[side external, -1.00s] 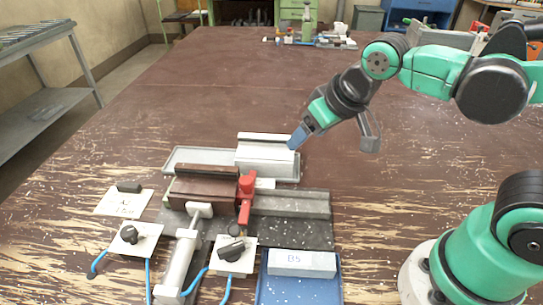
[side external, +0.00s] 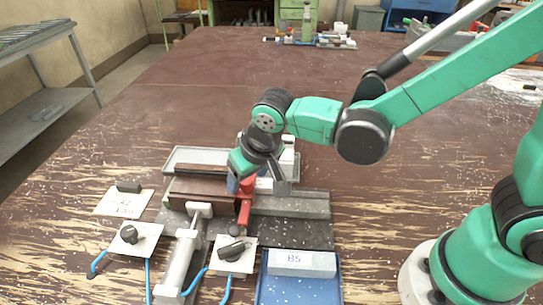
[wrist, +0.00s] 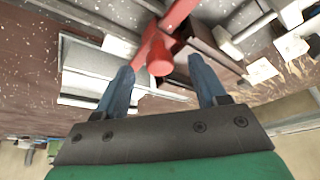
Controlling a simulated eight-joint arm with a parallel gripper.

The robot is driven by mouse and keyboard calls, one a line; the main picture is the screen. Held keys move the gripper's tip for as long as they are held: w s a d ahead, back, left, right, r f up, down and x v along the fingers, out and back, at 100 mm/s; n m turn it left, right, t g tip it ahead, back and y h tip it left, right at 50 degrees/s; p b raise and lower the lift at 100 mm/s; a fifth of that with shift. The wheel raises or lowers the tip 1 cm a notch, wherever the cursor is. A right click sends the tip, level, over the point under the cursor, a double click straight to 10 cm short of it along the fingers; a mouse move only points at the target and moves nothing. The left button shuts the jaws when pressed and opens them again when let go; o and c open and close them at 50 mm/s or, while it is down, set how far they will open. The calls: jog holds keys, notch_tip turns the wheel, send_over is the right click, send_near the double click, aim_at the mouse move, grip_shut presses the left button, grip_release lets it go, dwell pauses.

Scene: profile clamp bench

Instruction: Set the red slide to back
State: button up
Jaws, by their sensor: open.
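The red slide (side external: 244,212) sits on the clamp fixture, against the right end of the brown block (side external: 205,187). Its upper part is hidden behind my gripper in the side view. In the wrist view the red slide (wrist: 160,50) shows a round knob with an arm running up and to the right. My gripper (side external: 240,185) is over the slide, pointing down. In the wrist view my gripper (wrist: 163,76) is open, with one blue finger on each side of the knob. I cannot tell whether either finger touches it.
A grey rail (side external: 290,204) runs right of the slide. A grey tray (side external: 183,157) with a pale block lies behind. In front are a pale cylinder (side external: 180,262), plates with black knobs (side external: 128,234), and a blue tray (side external: 300,290) holding a block marked B5.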

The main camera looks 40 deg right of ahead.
jog(key=shift+w+f, duration=0.1)
jog(key=shift+f, duration=0.2)
grip_shut()
dwell(1.3)
